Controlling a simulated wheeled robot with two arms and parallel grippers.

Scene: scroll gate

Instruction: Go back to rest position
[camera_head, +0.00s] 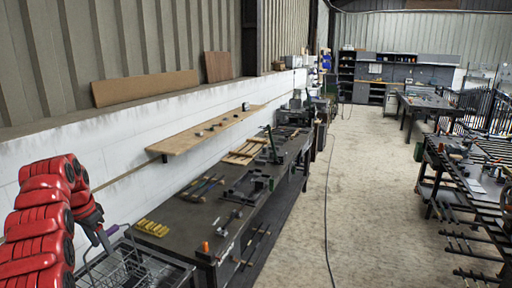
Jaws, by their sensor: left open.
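My left arm (40,235), red with dark joints, comes in at the lower left. My left gripper (104,240) hangs at its end, small and dark, pointing down over a wire basket (150,272) at the near end of the workbench. The gripper is open. A thin handle with a purple grip (112,230) rises from the basket close beside the fingers; I cannot tell whether they touch. My right gripper is not in view.
A long dark workbench (185,215) with tools runs along the left wall under a wooden shelf (205,133). A rack table (470,180) with bars sticking out stands at the right. The concrete floor (375,200) between is clear except for a cable (326,200).

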